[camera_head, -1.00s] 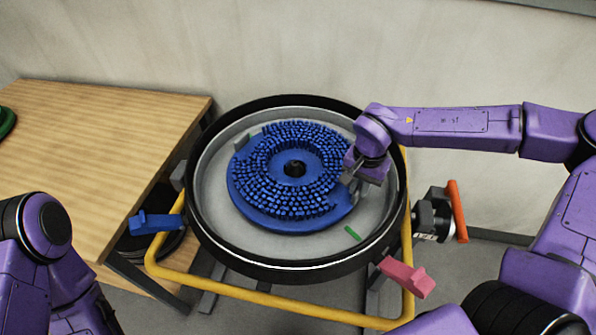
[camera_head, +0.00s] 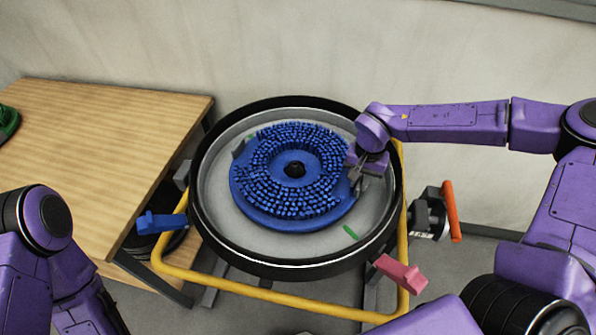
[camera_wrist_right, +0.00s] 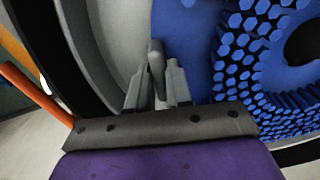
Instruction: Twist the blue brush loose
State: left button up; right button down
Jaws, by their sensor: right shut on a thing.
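The blue brush (camera_head: 252,198) is a round disc with several rings of bristles and a dark centre hole. It lies bristles up inside the grey round tank (camera_head: 220,214). My right gripper (camera_head: 357,181) is at the brush's right edge, shut on a grey upright lug there. In the right wrist view, the lug (camera_wrist_right: 156,62) stands between the two fingers (camera_wrist_right: 154,88), beside the blue rim. Another grey lug (camera_head: 239,149) shows at the brush's upper left edge. My left arm is at the lower left, with its gripper out of view.
A black rim (camera_head: 270,271) surrounds the tank, and a yellow tube frame (camera_head: 262,293) runs below it. Blue (camera_head: 160,222), pink (camera_head: 402,273) and orange (camera_head: 451,211) handles stick out around it. A wooden table (camera_head: 90,165) stands left. A green strip (camera_head: 351,232) lies on the tank floor.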

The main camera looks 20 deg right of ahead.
jog(key=shift+w+d+r+n+p, duration=0.1)
jog(key=shift+w+d+n+p, duration=0.35)
jog(key=shift+p, duration=0.3)
jog(key=c, duration=1)
grip_release()
jog(key=shift+w, duration=0.1)
jog(key=shift+o, duration=0.2)
notch_tip(320, 180, up, 10)
jog(key=shift+r+b, duration=0.2)
jog(key=shift+b, duration=0.15)
